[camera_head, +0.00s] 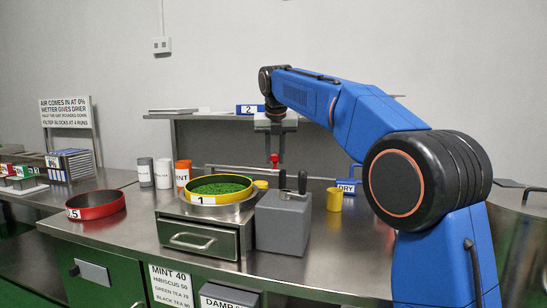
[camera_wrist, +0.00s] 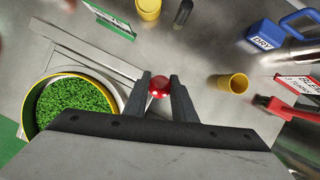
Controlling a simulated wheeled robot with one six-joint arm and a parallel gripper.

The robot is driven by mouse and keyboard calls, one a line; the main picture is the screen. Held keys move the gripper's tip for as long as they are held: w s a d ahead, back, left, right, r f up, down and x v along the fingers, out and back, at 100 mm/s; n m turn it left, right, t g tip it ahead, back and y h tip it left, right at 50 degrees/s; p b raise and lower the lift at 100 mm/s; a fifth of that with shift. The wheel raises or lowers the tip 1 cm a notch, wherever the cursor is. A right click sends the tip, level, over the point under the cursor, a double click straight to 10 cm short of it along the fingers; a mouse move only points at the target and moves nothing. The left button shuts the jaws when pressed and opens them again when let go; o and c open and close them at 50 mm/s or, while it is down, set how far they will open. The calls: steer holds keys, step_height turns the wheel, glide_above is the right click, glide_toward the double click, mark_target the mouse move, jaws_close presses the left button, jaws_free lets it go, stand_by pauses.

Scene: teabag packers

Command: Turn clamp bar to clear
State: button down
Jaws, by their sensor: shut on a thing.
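The clamp bar appears to be the thin metal bar (camera_head: 236,169) behind the round sieve; it shows in the wrist view as a pale strip (camera_wrist: 88,52) running from upper left toward my fingers. A red ball knob (camera_wrist: 159,85) sits at its near end and also shows in the head view (camera_head: 274,158). My gripper (camera_head: 275,154) points down with its dark fingers closed on the red knob, one on each side (camera_wrist: 158,88). How the knob joins the bar is partly hidden by the fingers. The yellow-rimmed sieve (camera_head: 248,199) of green leaf stands on the steel drawer unit (camera_head: 193,240).
A grey block (camera_head: 282,225) with black handles stands right of the sieve. A yellow cup (camera_head: 334,200) and a blue DRY-labelled item (camera_head: 347,187) are further right. A red pan (camera_head: 95,212) and several canisters (camera_head: 163,174) stand left. The counter between the cup and knob looks clear.

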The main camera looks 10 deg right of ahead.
steer(key=shift+w+r, duration=0.1)
steer(key=shift+w, duration=0.1)
steer(key=c, duration=1.5)
jaws_free()
steer(key=shift+d, duration=0.1)
steer(key=shift+o, duration=0.2)
steer(key=v, duration=1.7)
steer(key=shift+s, duration=0.2)
